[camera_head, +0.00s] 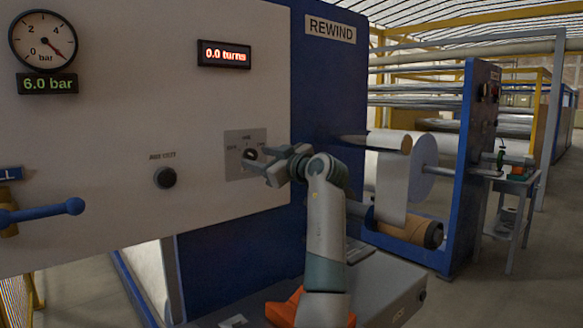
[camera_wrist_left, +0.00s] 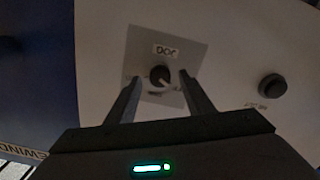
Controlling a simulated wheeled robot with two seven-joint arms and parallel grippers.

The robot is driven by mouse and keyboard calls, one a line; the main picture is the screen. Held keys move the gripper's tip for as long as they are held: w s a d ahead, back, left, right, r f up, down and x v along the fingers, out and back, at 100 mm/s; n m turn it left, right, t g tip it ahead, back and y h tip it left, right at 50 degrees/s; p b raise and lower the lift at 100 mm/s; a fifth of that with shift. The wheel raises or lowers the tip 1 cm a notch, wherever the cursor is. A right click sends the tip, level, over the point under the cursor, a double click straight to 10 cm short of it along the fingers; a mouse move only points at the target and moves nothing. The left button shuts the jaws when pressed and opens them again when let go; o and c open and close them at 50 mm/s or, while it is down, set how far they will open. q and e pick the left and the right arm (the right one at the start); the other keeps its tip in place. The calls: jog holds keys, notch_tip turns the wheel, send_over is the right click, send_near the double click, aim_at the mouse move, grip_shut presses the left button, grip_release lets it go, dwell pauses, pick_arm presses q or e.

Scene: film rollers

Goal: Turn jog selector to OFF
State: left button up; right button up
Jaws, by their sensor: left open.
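The jog selector (camera_head: 250,154) is a small dark knob on a grey square plate (camera_head: 234,141) on the beige panel. In the left wrist view the knob (camera_wrist_left: 160,75) shows upside down under its label, with a pale streak toward its lower right. Its small position markings are too blurred to read. My left gripper (camera_head: 270,165) is open just in front of the plate. In the wrist view its two fingers (camera_wrist_left: 158,82) show on either side of the knob, apart from it in the picture. I cannot tell whether the tips reach around it. My right gripper is not in view.
A black push button (camera_head: 165,178) is on the panel to the left of the selector. A blue lever (camera_head: 40,212) sticks out at the far left. A red display (camera_head: 224,54) reads 0.0 turns, below a REWIND sign's height. Film rollers (camera_head: 422,165) stand at the right.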

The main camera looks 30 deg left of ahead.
pick_arm(q)
jog(key=b+v, duration=0.2)
jog(key=v, duration=1.3)
jog(key=shift+s+d, duration=0.15)
jog(key=shift+d, duration=0.1)
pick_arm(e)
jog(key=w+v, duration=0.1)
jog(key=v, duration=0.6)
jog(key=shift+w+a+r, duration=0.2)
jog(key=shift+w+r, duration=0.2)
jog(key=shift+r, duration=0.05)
pick_arm(q)
notch_tip(320, 180, up, 10)
jog(key=p, duration=0.9)
jog(key=shift+p, duration=0.3)
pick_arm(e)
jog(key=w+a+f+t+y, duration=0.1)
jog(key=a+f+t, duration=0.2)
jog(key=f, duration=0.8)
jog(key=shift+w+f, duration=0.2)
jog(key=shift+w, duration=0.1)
